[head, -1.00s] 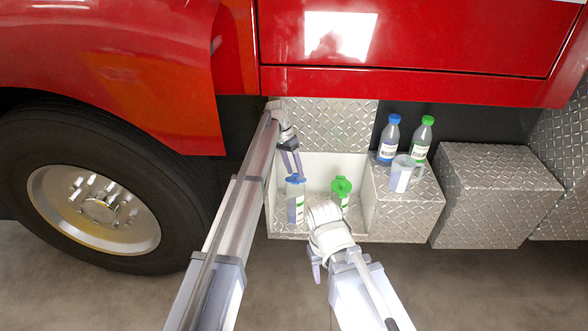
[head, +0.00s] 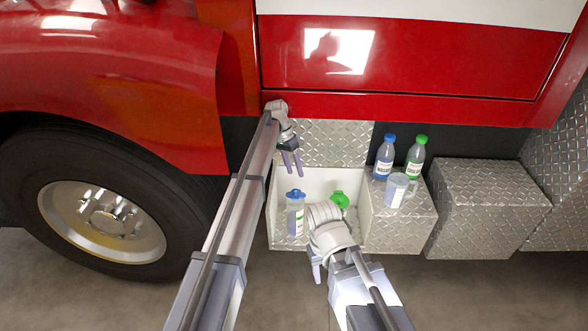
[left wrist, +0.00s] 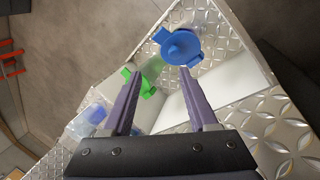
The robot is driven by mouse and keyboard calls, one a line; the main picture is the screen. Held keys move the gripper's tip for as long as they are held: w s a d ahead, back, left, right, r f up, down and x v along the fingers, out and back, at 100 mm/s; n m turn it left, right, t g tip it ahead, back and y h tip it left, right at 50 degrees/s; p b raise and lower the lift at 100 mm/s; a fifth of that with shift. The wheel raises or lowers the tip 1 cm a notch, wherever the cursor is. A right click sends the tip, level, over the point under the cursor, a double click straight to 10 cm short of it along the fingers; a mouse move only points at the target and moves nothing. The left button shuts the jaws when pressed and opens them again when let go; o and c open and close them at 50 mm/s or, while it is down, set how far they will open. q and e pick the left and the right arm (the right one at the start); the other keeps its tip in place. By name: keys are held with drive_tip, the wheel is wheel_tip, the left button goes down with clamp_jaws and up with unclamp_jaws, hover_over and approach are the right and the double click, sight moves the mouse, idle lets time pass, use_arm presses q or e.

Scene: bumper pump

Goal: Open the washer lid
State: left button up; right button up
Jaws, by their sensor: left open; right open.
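The white container with a blue lid (head: 295,194), apparently the washer one, stands at the left in the open box. Its lid looks closed and also shows in the left wrist view (left wrist: 182,48). A green lid (head: 340,199) on a second container is to its right, partly hidden by my right arm; it also shows in the left wrist view (left wrist: 140,84). My left gripper (head: 293,172) is open and empty, pointing down just above the blue lid, not touching it. My right gripper (head: 316,274) is open and low in front of the box; its fingers are partly hidden.
A blue-capped bottle (head: 384,157), a green-capped bottle (head: 415,157) and a clear jug (head: 395,190) stand on the metal ledge (head: 418,222) at right. A red truck panel (head: 410,60) overhangs the box (head: 258,205). A wheel (head: 100,222) is at left.

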use_arm(q)
drive_tip(key=shift+r+p, duration=0.45)
drive_tip(key=shift+r, duration=0.45)
use_arm(e)
drive_tip(key=shift+r, duration=0.95)
use_arm(q)
drive_tip(key=shift+c, duration=0.3)
